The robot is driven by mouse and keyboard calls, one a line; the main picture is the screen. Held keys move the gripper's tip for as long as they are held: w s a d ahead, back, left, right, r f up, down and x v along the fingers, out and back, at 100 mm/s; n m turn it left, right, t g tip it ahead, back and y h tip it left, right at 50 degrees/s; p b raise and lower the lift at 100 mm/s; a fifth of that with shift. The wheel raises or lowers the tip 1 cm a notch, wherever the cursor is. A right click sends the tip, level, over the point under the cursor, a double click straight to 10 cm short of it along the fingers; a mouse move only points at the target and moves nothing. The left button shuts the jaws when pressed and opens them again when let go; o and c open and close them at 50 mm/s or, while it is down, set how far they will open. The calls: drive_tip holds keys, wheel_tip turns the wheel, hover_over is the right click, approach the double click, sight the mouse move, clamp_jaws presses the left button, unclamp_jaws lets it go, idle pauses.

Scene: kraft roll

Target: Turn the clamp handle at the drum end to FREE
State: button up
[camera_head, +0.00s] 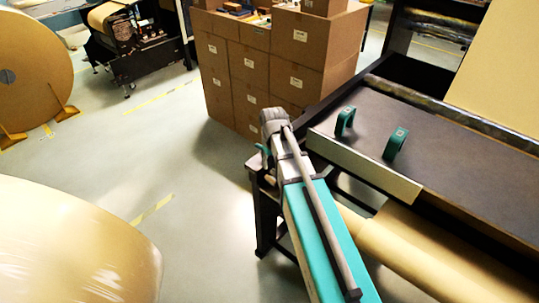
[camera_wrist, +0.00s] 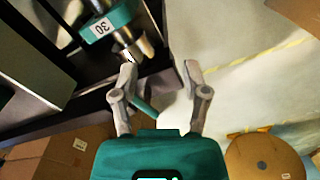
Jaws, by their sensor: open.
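My gripper (camera_wrist: 160,74) is open in the wrist view, its two grey fingers apart with nothing held between the tips. A slim teal bar (camera_wrist: 143,107), possibly the clamp handle, shows between the fingers, close to the left one; I cannot tell whether it touches. Above the left fingertip is a teal collar (camera_wrist: 108,24) with a white label reading 30 upside down, and a metal shaft end (camera_wrist: 128,50) with a pale tip. No FREE marking is readable. In the head view my arm hides most of the drum end; a paper-covered drum (camera_head: 425,255) runs to the lower right.
A dark machine table (camera_head: 450,135) with two teal grips (camera_head: 345,122) (camera_head: 396,144) stands at the right. Stacked cartons (camera_head: 240,75) stand behind my arm. Large paper rolls (camera_head: 35,75) (camera_head: 70,245) are at the left. The floor (camera_head: 165,160) between them is clear.

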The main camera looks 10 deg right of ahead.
drive_tip(key=s+f+m+b, duration=0.2)
drive_tip(key=s+f, duration=0.1)
drive_tip(key=s, duration=1)
drive_tip(key=shift+m+b, duration=0.3)
drive_tip(key=shift+b, duration=0.1)
idle(0.6)
